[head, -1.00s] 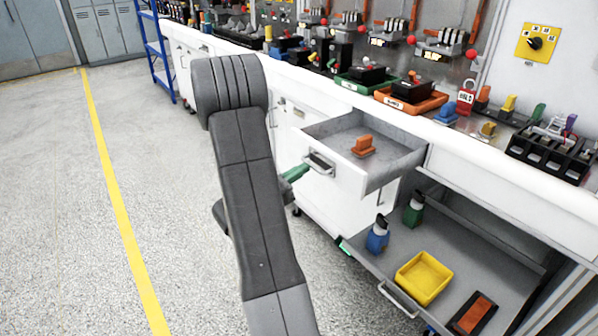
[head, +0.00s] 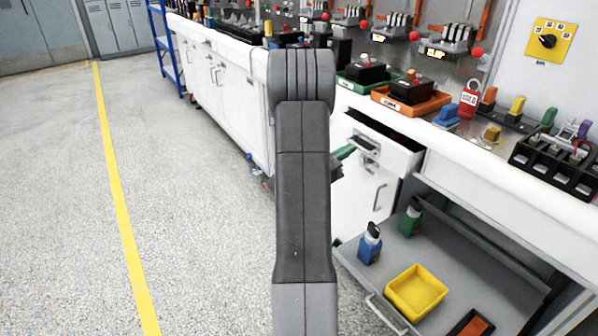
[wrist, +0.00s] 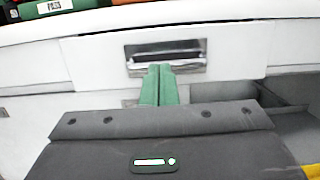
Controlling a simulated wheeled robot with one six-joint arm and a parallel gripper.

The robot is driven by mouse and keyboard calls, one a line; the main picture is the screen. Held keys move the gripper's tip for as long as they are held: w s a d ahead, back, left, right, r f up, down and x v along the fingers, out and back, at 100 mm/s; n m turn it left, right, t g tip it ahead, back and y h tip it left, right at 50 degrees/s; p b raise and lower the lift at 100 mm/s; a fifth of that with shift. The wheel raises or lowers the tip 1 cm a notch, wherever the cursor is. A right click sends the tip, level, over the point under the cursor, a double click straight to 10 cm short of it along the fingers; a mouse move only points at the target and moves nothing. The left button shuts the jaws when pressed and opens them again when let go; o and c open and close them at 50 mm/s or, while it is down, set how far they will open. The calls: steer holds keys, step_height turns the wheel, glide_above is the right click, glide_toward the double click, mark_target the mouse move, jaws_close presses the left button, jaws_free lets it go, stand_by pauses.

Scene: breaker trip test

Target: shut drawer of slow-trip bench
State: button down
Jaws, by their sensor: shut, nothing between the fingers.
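The white drawer (head: 401,158) juts a little way out of the white bench (head: 463,156), with a dark gap along its top. Its metal pull handle (head: 366,146) is on the front; the handle (wrist: 190,58) is straight ahead in the wrist view. My gripper (head: 347,152) has green fingers, partly hidden behind my arm in the head view. In the wrist view the fingers (wrist: 160,70) are shut together, empty, at the lower edge of the handle. They seem to press on the drawer front, though exact contact is unclear. The drawer's inside is mostly hidden.
An orange tray (head: 421,106) stands on the bench top. The floor to the left is clear.

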steer(key=x, duration=0.4)
steer(key=f+x, duration=0.1)
steer(key=x, duration=0.1)
steer(key=shift+w+d, duration=0.2)
steer(key=shift+d, duration=0.05)
steer(key=shift+r, duration=0.1)
steer(key=shift+r, duration=0.1)
steer(key=shift+b, duration=0.35)
steer(key=shift+f, duration=0.25)
steer(key=b, duration=0.1)
glide_toward(363, 143)
steer(key=v, duration=0.4)
steer(key=shift+s, duration=0.3)
